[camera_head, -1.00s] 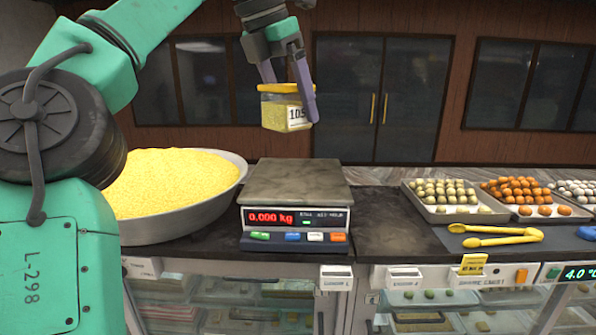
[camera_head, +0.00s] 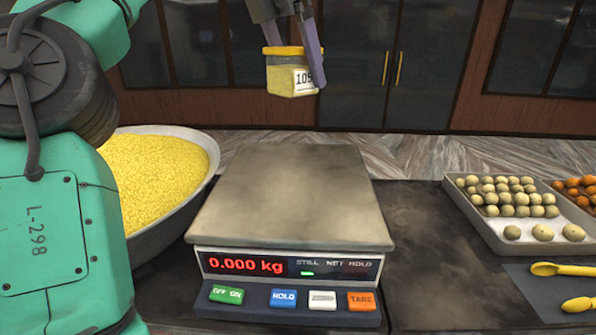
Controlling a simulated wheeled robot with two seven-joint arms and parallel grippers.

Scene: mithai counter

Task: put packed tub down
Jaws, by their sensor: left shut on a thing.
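The packed tub (camera_head: 285,79) is a clear tub with a yellow lid, yellow contents and a white label whose digits are partly covered. My left gripper (camera_head: 296,70) is shut on it and holds it upright in the air, above and behind the scale. The scale (camera_head: 290,190) has a bare grey metal plate, and its display reads 0.000 kg. My right gripper is not in view.
A wide metal bowl (camera_head: 211,190) heaped with yellow grains (camera_head: 165,175) stands left of the scale. Right of it the dark counter (camera_head: 420,225) is bare.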

